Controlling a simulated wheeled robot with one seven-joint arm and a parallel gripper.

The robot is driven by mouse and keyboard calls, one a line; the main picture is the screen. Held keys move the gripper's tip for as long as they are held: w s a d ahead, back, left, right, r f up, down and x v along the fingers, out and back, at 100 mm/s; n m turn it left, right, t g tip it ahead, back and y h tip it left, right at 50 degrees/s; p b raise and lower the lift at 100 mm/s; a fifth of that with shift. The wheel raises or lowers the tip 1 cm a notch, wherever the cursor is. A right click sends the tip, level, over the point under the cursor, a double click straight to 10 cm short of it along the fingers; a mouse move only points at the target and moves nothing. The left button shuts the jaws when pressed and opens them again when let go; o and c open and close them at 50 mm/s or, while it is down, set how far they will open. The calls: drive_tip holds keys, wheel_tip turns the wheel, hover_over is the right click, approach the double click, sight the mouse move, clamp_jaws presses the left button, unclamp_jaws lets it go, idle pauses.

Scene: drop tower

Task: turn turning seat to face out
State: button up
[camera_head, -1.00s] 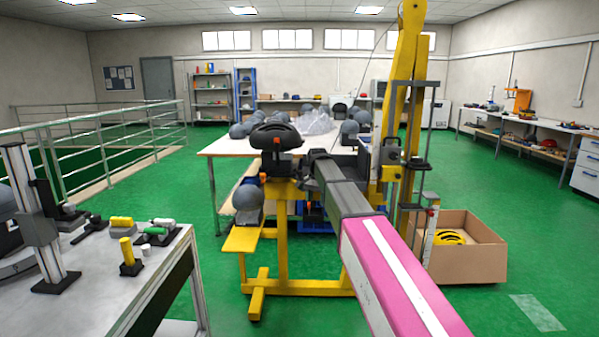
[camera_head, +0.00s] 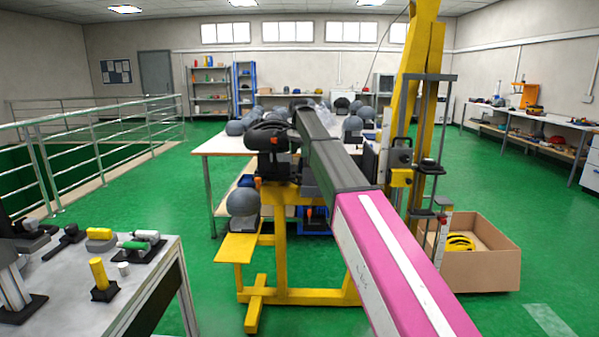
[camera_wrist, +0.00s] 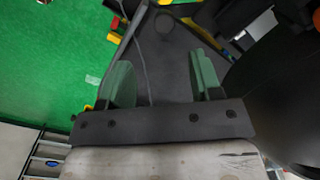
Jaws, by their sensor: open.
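A black part with a rounded, cushion-like top (camera_head: 266,134) sits at the head of the yellow stand. It looks like the turning seat, but I cannot tell which way it faces. My arm reaches over the stand, and its far end is just right of and behind this part. My gripper is not clear in the head view. In the wrist view my gripper (camera_wrist: 162,60) is open, with two greenish fingers apart over a flat dark grey surface (camera_wrist: 165,78). Nothing shows held between them. A large black rounded shape (camera_wrist: 275,85) fills the right side there.
The yellow tower (camera_head: 425,60) rises right of my arm. A grey dome (camera_head: 242,202) sits on a low yellow shelf. A cardboard box (camera_head: 490,265) stands right, a bench (camera_head: 160,270) with small parts left. A white table (camera_head: 215,146) with domes is behind. Green floor is open at right.

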drive_tip(key=f, duration=1)
drive_tip(key=shift+w+f, duration=0.3)
drive_tip(key=shift+w, duration=0.1)
clamp_jaws()
drive_tip(key=shift+a, duration=0.1)
